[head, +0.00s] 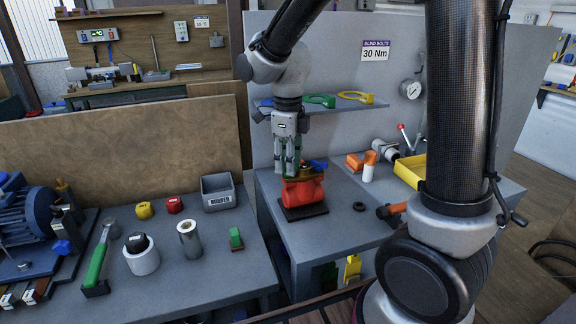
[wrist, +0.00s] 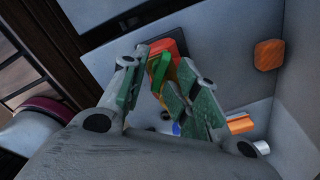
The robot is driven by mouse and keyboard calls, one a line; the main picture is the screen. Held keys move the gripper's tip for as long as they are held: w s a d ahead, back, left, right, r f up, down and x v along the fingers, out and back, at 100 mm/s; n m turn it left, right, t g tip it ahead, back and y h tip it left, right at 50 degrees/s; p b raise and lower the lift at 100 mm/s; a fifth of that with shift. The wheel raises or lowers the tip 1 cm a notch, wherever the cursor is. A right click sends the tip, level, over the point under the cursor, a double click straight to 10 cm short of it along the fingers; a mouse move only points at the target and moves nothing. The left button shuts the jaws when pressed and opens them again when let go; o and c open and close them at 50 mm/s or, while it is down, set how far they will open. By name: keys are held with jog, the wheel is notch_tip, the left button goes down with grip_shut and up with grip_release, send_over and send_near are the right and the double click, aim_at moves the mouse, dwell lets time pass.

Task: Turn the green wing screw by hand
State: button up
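The red valve body (head: 303,193) stands on a dark base plate on the grey bench, with a brass-coloured part and a blue lever (head: 318,164) at its top. My gripper (head: 290,172) points down just over the valve's left top side, hiding part of it. In the wrist view, a bright green piece (wrist: 159,70), which looks like the wing screw, lies between the fingertips of my gripper (wrist: 157,72), in front of the red body (wrist: 170,48). The fingers stand apart; contact with the green piece is not clear.
On the left bench are a grey bin (head: 218,192), a green-handled hammer (head: 98,262), a metal cylinder (head: 190,240) and a small green block (head: 236,238).

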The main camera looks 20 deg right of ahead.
jog(key=shift+r, duration=3)
notch_tip(320, 180, up, 12)
jog(key=s+d+f+n+t, duration=0.2)
jog(key=s+d+n, duration=0.5)
jog(key=n, duration=0.5)
jog(key=s+d+f+n+t, duration=0.2)
jog(key=s+d+f+n, duration=0.3)
jog(key=s+n, duration=0.7)
jog(key=d+n, duration=0.1)
jog(key=d, duration=0.1)
jog(key=shift+d+n, duration=0.3)
jog(key=shift+d, duration=0.1)
